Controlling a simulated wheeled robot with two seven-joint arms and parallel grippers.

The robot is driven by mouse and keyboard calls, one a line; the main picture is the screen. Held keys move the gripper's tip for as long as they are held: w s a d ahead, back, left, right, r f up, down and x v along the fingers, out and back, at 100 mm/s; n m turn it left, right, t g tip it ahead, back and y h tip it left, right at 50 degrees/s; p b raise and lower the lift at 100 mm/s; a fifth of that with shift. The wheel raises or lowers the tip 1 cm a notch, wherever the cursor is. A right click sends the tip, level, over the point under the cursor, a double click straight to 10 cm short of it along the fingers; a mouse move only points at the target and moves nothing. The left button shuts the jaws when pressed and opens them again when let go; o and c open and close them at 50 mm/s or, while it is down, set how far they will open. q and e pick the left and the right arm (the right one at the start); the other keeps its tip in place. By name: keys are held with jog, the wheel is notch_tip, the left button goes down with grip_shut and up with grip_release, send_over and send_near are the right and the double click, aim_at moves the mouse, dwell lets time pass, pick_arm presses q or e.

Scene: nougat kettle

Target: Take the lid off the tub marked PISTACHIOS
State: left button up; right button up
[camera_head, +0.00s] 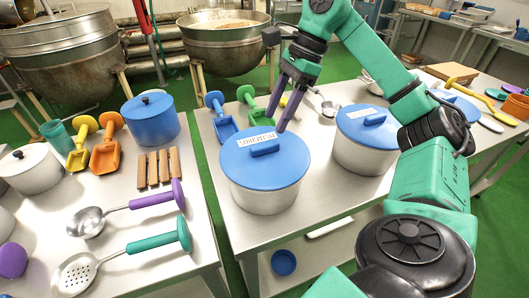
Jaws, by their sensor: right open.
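A grey tub (262,198) with a blue lid (240,165) stands at the front of the right table. Its lid has a blue bar handle (265,149) and a white label (257,139) whose print is too small to read surely. A second grey tub (355,160) with a blue lid (385,131) stands to its right, with its label (361,113) also unreadable; my right arm covers part of it. My right gripper (277,122) is open and empty, its dark purple fingers pointing down over the far edge of the nearer lid. My left gripper is out of view.
Blue and green scoops (221,120) lie behind the nearer tub. A ladle (327,104) lies between the tubs at the back. Large kettles (225,45) stand behind.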

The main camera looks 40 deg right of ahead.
jog(key=x, duration=0.6)
jog(key=shift+s+a+f, duration=0.15)
jog(key=shift+a+f, duration=0.1)
jog(key=shift+f, duration=0.1)
grip_shut()
jog(key=shift+r, duration=0.15)
notch_tip(320, 180, up, 11)
jog(key=p, duration=0.4)
notch_tip(320, 180, up, 12)
jog(key=p, duration=1)
send_over(265, 144)
jog(key=shift+s+d, duration=0.15)
jog(key=shift+d, duration=0.1)
